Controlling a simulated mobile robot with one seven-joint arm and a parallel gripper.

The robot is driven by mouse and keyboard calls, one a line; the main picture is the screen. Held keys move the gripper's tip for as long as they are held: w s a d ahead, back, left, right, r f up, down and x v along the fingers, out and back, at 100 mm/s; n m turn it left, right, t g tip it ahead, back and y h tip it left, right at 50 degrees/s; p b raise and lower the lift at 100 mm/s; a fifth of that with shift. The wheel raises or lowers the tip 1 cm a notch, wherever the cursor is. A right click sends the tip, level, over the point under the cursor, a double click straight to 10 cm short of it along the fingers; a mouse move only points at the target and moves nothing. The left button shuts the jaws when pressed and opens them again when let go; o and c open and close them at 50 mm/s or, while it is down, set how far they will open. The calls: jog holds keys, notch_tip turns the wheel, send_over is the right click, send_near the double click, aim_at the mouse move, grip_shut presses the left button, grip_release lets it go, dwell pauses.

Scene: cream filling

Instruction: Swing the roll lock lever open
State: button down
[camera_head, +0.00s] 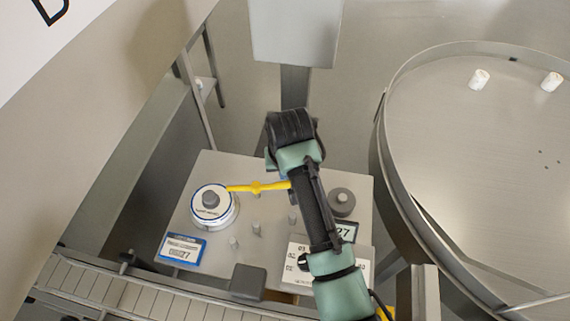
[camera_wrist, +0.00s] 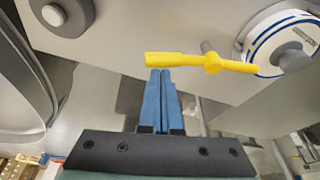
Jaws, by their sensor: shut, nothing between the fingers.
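The yellow roll lock lever (camera_head: 258,187) lies roughly level across the top of the grey machine panel in the head view. One end is at a white round dial (camera_head: 213,203) with a blue ring; the other end reaches behind my arm. In the wrist view the lever (camera_wrist: 213,62) shows with the dial (camera_wrist: 283,40) at its right. My gripper (camera_wrist: 160,73) has its blue fingers shut together with nothing between them. The fingertips appear at the lever's free end, just below it in the wrist view; I cannot tell whether they touch. My arm mostly hides the fingers in the head view.
A dark round knob (camera_head: 342,202) and several small grey pegs are on the panel. A blue-framed display (camera_head: 181,248) sits at its front left. A large round metal table (camera_head: 480,150) with white rolls stands at right. A slatted conveyor (camera_head: 100,285) runs along the front.

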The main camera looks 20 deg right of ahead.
jog(key=m+p, duration=0.1)
jog(key=s+m+p, duration=0.1)
jog(key=shift+s+a+r+m+h+p, duration=0.25)
jog(key=shift+s+a+m+h+p, duration=0.05)
jog(key=shift+s+a+m+p, duration=0.1)
jog(key=shift+s+a+m+g+p, duration=0.3)
jog(key=shift+s+m+g+p, duration=0.1)
jog(key=shift+m+p, duration=0.35)
jog(key=m, duration=0.1)
jog(key=s+a+m+p, duration=0.1)
jog(key=m, duration=0.1)
jog(key=a+m+g+h+p, duration=0.1)
jog(key=shift+s+f+m, duration=0.15)
jog(key=shift+s+m, duration=0.2)
jog(key=shift+s, duration=0.05)
jog(key=shift+s+a+m, duration=0.15)
jog(key=shift+m, duration=0.15)
jog(key=shift+s+a+p, duration=0.2)
jog(key=shift+a+p, duration=0.15)
jog(key=shift+a, duration=0.2)
jog(key=shift+s+a+p, duration=0.15)
jog(key=shift+a+p, duration=0.2)
jog(key=shift+a, duration=0.15)
jog(key=shift+a+f+h, duration=0.1)
jog(key=shift+a+h, duration=0.05)
jog(key=shift+h, duration=0.15)
